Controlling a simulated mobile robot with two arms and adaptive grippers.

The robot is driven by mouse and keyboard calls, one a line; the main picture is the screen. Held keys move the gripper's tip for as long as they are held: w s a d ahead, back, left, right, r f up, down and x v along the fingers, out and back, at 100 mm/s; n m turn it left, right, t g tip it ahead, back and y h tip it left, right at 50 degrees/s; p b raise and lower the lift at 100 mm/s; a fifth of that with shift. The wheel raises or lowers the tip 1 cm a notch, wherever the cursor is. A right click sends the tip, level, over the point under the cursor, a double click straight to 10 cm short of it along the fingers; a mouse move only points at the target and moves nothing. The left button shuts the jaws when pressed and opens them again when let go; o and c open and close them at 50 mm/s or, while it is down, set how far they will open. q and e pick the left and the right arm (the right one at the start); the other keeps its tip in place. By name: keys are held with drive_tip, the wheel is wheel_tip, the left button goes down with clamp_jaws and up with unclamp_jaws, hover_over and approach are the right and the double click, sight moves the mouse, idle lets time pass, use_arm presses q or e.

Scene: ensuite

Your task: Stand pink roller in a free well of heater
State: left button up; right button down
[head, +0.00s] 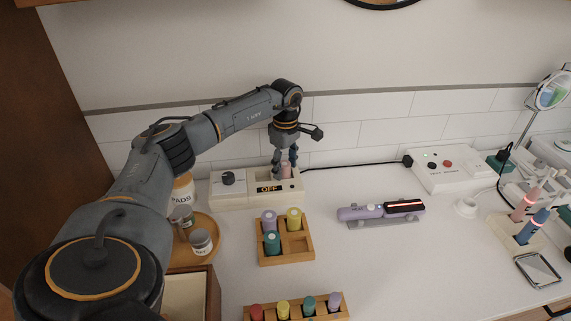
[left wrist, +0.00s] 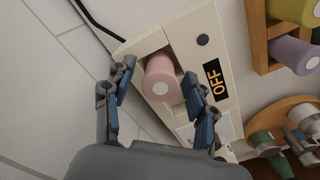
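The pink roller (head: 286,170) stands in a well of the white heater (head: 230,194), near its right end. In the left wrist view the roller (left wrist: 161,80) shows end-on, with its base down in the heater's recess (left wrist: 188,30). The heater has a dark knob and a display reading OFF. My left gripper (head: 285,160) is over the heater with its fingers on either side of the roller. In the left wrist view the fingers (left wrist: 158,88) are spread, with a clear gap on the left and a small one on the right. My right gripper is out of view.
A wooden rack (head: 288,260) with purple, yellow and teal rollers stands in front of the heater. Another rack of rollers (head: 283,308) is at the bottom edge. A round tray with jars (head: 201,241) is at left. A purple styling iron (head: 355,212) lies at right. Counter between is clear.

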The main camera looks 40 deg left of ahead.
sight(286, 164)
use_arm(q)
drive_tip(key=shift+s+d+r, duration=0.15)
drive_tip(key=shift+s+r, duration=0.05)
drive_tip(key=shift+r, duration=0.1)
drive_tip(key=shift+w+r, duration=0.2)
drive_tip(key=shift+r, duration=0.2)
wheel_tip(286, 164, up, 11)
drive_tip(key=b, duration=0.1)
drive_tip(key=shift+b, duration=0.35)
drive_tip(key=shift+r, duration=0.1)
